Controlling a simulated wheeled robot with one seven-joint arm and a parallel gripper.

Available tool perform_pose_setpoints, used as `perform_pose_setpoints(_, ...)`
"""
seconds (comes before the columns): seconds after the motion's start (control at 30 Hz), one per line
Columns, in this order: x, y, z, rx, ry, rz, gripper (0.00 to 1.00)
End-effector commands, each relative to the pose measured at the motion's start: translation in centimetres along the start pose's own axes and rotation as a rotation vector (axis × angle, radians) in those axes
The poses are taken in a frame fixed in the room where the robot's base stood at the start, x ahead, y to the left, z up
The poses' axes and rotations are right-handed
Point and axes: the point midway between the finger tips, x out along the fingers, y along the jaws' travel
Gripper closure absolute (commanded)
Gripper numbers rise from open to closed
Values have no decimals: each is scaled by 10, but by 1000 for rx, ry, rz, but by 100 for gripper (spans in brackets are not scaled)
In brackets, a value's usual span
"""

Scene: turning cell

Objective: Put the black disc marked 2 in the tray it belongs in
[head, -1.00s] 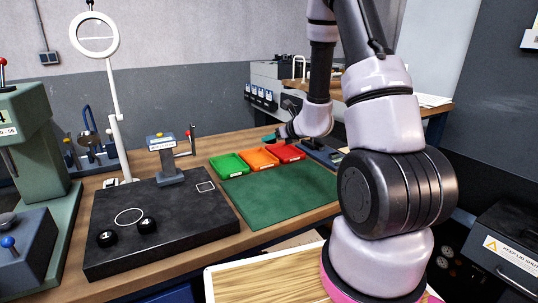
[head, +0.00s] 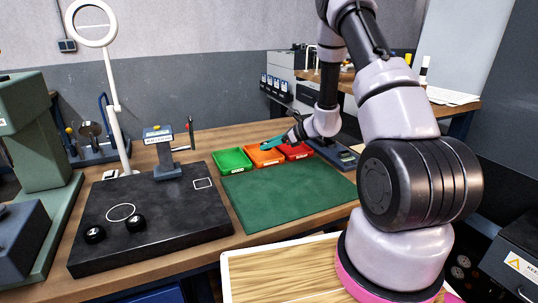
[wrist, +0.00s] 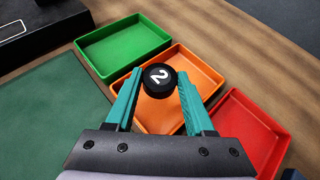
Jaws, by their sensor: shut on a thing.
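The black disc marked 2 (wrist: 159,78) is held between the teal fingers of my gripper (wrist: 158,90) in the wrist view. In that view it shows over the orange tray (wrist: 190,62); its height above the tray floor is hard to tell. The green tray (wrist: 122,47) lies to the left and the red tray (wrist: 255,125) to the right. In the head view my gripper (head: 268,146) is at the orange tray (head: 262,159), between the green tray (head: 232,161) and the red tray (head: 297,152). The disc cannot be made out there.
A green mat (head: 285,203) lies in front of the trays. A dark slab (head: 165,227) to the left carries two black discs (head: 135,222) and a post-mounted device (head: 163,150). A ring lamp (head: 92,22) stands behind it. The mat is clear.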

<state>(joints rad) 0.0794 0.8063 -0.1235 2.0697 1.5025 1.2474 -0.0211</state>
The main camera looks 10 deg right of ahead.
Motion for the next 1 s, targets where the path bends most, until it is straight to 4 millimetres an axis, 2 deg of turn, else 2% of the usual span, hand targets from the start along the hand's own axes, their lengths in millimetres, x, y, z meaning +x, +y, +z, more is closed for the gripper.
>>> perform_pose_setpoints(0.3, 19, 0, -34, 3, -1, 0, 100)
perform_pose_setpoints(0.7, 22, 0, -40, 1, -1, -1, 100)
perform_pose_setpoints(0.73, 21, 0, -39, 1, 0, -1, 35)
perform_pose_setpoints(0.77, 21, 0, -39, 1, 0, -1, 23)
perform_pose_setpoints(0.8, 21, 0, -39, 1, 0, -1, 16)
perform_pose_setpoints(1.0, 21, 0, -39, 1, 0, 0, 16)
